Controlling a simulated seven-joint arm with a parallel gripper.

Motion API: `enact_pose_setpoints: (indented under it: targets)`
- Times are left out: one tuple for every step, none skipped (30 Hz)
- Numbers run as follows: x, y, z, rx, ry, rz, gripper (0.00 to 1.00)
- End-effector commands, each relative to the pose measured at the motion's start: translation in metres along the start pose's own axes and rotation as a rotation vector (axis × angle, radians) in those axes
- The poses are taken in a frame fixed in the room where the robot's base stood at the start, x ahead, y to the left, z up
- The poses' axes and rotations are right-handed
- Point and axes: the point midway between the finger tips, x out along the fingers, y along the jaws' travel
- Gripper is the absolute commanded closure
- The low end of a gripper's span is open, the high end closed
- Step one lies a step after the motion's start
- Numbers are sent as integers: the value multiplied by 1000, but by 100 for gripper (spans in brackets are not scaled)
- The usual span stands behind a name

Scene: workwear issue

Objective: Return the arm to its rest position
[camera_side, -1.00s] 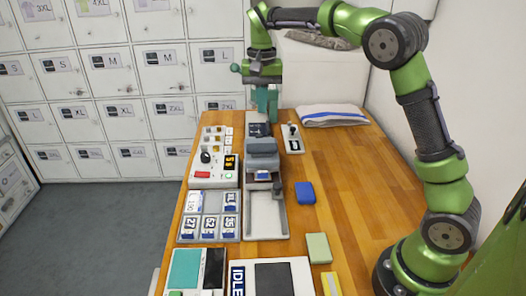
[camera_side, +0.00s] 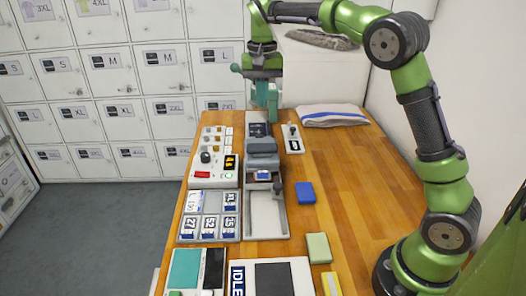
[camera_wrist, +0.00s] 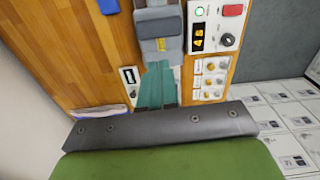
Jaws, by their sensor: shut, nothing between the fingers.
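My gripper (camera_side: 266,103) hangs above the far end of the wooden table (camera_side: 345,185), pointing down, with its teal fingers shut and nothing held. In the wrist view the teal fingers (camera_wrist: 157,88) are together, in front of the grey press-like device. My green arm reaches from its base at the right of the table, up and over to the back. The gripper is apart from the device (camera_side: 262,150), which stands in front of it in the side view.
A control box (camera_side: 213,165) with a lit display stands left of the device. A size-label tray (camera_side: 209,228), a blue block (camera_side: 305,192), a green block (camera_side: 318,247) and a folded towel (camera_side: 333,116) lie on the table. Lockers (camera_side: 110,80) line the back. The table's right middle is clear.

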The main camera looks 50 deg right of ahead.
Motion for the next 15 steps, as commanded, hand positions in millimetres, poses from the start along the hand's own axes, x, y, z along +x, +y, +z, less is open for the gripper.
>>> enact_pose_setpoints:
  targets:
    - [5,3,7,-28,1,-13,100]
    - [6,5,12,-46,8,-27,100]
    - [6,9,20,-71,17,-47,100]
    - [5,11,27,-90,26,-66,100]
    - [3,14,35,-109,37,-87,100]
    - [2,18,46,-134,52,-114,100]
    - [0,21,56,-151,66,-136,100]
    - [-2,24,66,-168,79,-159,100]
    - [-4,29,80,-190,98,-189,100]
    - [-5,32,90,-206,115,-210,100]
    - [-6,36,100,-221,130,-230,100]
    - [-6,41,115,-239,152,-258,100]
    - [-7,45,125,-253,170,-277,100]
    - [-6,49,136,-265,186,-295,100]
    - [-5,54,149,-279,209,-319,100]
